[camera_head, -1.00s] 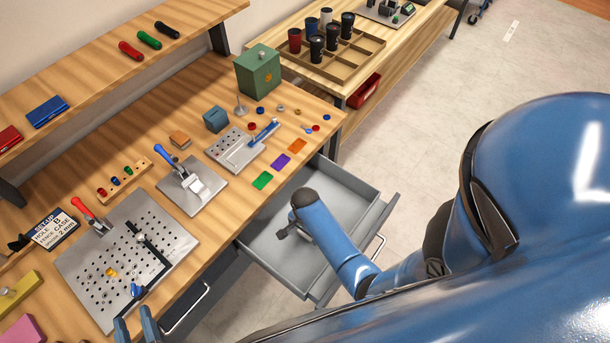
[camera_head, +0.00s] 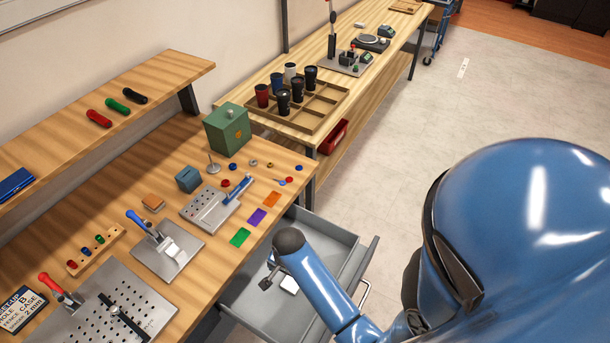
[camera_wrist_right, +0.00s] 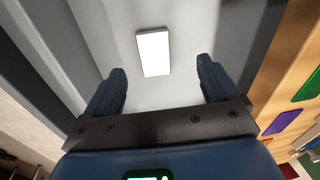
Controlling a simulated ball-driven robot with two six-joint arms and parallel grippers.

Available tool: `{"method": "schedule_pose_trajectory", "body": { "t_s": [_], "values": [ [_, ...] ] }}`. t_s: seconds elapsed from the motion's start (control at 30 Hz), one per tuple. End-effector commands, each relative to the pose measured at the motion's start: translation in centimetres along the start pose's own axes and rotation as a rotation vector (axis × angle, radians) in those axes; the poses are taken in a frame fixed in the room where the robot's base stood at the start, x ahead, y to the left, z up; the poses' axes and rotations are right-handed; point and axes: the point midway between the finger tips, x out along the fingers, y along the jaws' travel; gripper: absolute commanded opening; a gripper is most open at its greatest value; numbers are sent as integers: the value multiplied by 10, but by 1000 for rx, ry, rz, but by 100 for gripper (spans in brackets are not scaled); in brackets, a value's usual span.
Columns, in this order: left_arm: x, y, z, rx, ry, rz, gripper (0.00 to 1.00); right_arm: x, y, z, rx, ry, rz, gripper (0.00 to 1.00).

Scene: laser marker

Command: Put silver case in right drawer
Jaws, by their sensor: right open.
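The silver case (camera_head: 289,284) lies flat on the floor of the open right drawer (camera_head: 250,313). In the right wrist view the case (camera_wrist_right: 153,53) is a bright pale rectangle on the grey drawer floor, beyond the fingertips and touching neither. My right gripper (camera_head: 269,275) is over the drawer beside the case, and my forearm passes close to it. In the wrist view the fingers of this gripper (camera_wrist_right: 161,78) are spread wide with nothing between them. My left gripper is out of view.
The bench above the drawer holds green (camera_head: 240,237), purple (camera_head: 257,216) and orange (camera_head: 272,199) cards near its edge. A clamp fixture (camera_head: 168,250), a perforated plate (camera_head: 120,305) and a green box (camera_head: 228,129) stand on it. Clear floor lies to the right.

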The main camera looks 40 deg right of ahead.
Motion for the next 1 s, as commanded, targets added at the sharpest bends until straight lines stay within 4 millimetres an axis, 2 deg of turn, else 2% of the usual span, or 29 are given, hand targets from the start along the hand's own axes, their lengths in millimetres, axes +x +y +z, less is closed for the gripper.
{"method": "schedule_pose_trajectory", "body": {
  "t_s": [0.17,0.27,0.37,0.47,0.6,0.8,0.9,1.0],
  "values": [
    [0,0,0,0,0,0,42,5,14,8,-190,134,-204,88],
    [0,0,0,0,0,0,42,-6,21,12,-323,255,-336,88],
    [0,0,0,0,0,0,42,-28,29,17,-451,397,-457,88],
    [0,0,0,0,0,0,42,-60,38,22,-570,558,-561,88],
    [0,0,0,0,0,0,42,-116,54,31,-714,801,-672,88],
    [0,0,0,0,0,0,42,-190,75,42,-841,1098,-752,88],
    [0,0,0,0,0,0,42,-215,82,46,-872,1195,-766,88],
    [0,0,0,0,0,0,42,-230,86,48,-888,1253,-774,88]
  ]
}}
